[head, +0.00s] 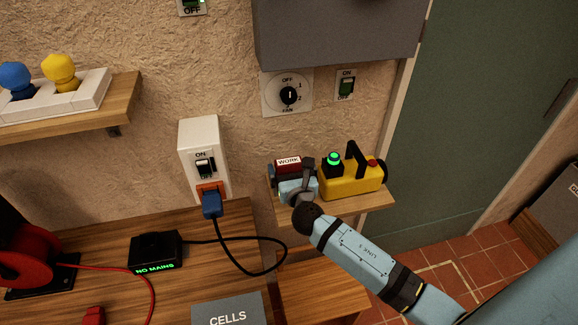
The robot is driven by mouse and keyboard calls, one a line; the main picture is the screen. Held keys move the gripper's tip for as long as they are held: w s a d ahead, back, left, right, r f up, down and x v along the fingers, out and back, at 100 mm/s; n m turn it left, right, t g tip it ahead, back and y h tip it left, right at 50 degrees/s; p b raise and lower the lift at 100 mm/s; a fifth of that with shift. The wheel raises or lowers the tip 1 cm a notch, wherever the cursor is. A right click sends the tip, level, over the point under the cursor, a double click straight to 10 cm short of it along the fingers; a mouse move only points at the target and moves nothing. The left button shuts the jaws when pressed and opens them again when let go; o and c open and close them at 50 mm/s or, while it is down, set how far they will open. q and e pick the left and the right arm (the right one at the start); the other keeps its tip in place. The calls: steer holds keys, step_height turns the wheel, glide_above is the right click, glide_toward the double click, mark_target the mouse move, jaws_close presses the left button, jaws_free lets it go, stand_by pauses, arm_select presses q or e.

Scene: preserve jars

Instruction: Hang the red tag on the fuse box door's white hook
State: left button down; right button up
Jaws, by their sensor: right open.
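A red tag (289,162) with a white band reading "WORK" shows at the left end of the small wooden wall shelf. My right gripper (292,175) is open at that end of the shelf, with its fingers close to the tag. The gripper hides the tag's lower part, and I cannot tell whether they touch. The grey box at the top, likely the fuse box (340,30), shows only its lower part. I see no white hook in this view. My left gripper is out of view.
A yellow lamp (345,181) stands on the shelf (375,200), right of my gripper. A blue plug (211,204) with a black cable sits in the white switched socket (199,140). A black "NO MAINS" unit (155,250) and red reel (25,257) occupy the bench.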

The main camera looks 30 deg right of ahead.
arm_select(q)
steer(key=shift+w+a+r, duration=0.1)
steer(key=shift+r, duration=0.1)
arm_select(e)
steer(key=shift+x, duration=1.2)
steer(key=shift+s, duration=0.1)
steer(key=c, duration=0.8)
arm_select(q)
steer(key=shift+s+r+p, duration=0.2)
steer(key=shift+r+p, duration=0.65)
steer(key=shift+p, duration=0.15)
arm_select(e)
step_height(320, 180, up, 20)
